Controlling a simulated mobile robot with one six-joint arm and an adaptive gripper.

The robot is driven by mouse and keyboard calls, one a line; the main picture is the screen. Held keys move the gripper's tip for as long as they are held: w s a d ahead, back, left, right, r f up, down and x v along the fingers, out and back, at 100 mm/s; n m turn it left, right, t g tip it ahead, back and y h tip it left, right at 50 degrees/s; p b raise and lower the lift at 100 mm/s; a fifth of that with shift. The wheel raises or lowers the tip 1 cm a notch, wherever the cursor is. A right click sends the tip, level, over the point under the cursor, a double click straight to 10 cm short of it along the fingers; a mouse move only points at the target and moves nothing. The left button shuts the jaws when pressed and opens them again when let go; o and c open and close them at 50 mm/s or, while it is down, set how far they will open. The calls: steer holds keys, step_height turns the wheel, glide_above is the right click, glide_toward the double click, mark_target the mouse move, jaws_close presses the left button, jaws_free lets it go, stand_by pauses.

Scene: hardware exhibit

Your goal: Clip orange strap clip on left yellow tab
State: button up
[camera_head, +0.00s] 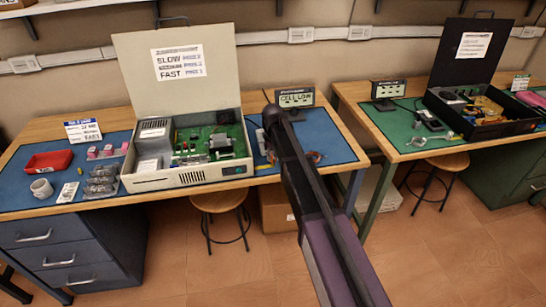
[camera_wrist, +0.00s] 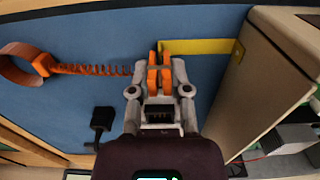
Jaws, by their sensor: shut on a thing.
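In the wrist view my gripper (camera_wrist: 159,70) is shut on the orange strap clip (camera_wrist: 152,80), whose two orange jaws show between the fingers. The yellow tab (camera_wrist: 210,46) is a flat strip beside the beige case. Its left end meets the tips of the clip; I cannot tell whether the clip's jaws are around it or only beside it. An orange coiled cord (camera_wrist: 95,70) runs left from the clip area to an orange wrist loop (camera_wrist: 18,68) on the blue mat. In the head view my arm hides the gripper, the clip and the tab.
The open beige computer case (camera_head: 150,182) with a green board stands on the blue mat (camera_head: 335,150), left of my arm. A small sign (camera_head: 295,97) stands behind. A red tray (camera_head: 50,160) and mug (camera_head: 41,189) are far left. A second bench holds an open black case (camera_head: 480,122).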

steer(key=shift+f+b, duration=0.8)
steer(key=shift+f, duration=0.1)
stand_by(0.7)
steer(key=o, duration=0.8)
steer(key=shift+o, duration=0.2)
steer(key=o, duration=0.3)
steer(key=shift+r+p, duration=0.75)
steer(key=shift+r, duration=0.05)
stand_by(1.0)
steer(key=shift+r+p, duration=2.85)
steer(key=shift+p, duration=0.05)
